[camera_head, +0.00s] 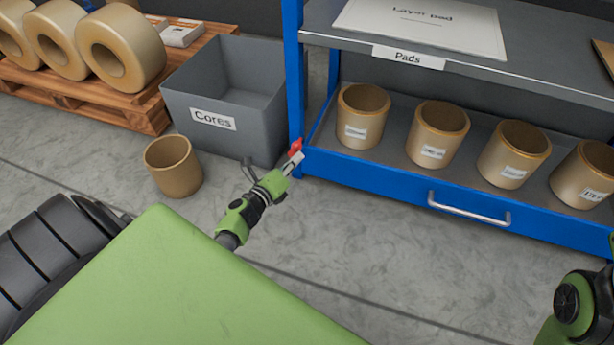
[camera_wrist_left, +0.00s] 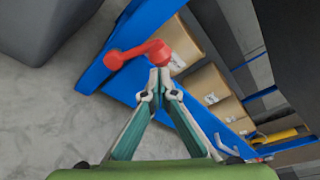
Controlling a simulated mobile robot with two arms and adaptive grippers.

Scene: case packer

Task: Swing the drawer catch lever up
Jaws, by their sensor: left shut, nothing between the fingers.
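The red drawer catch lever (camera_head: 295,146) is at the left front corner of the blue drawer (camera_head: 390,187), beside the blue post. In the left wrist view the lever (camera_wrist_left: 140,52) shows as a bent red arm with a round knob at its left end. My left gripper (camera_head: 297,158) is shut and empty, its fingertips just at the lever. In the left wrist view the fingertips of the left gripper (camera_wrist_left: 160,78) meet just below the lever's right end; I cannot tell if they touch it. My right gripper is out of view; only part of my right arm shows at the right edge.
A grey bin labelled Cores (camera_head: 213,118) stands left of the shelf, with a loose core (camera_head: 173,167) on the floor before it. The drawer holds several cardboard cores and has a metal handle (camera_head: 468,209). A pallet (camera_head: 140,105) with rolls is behind left.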

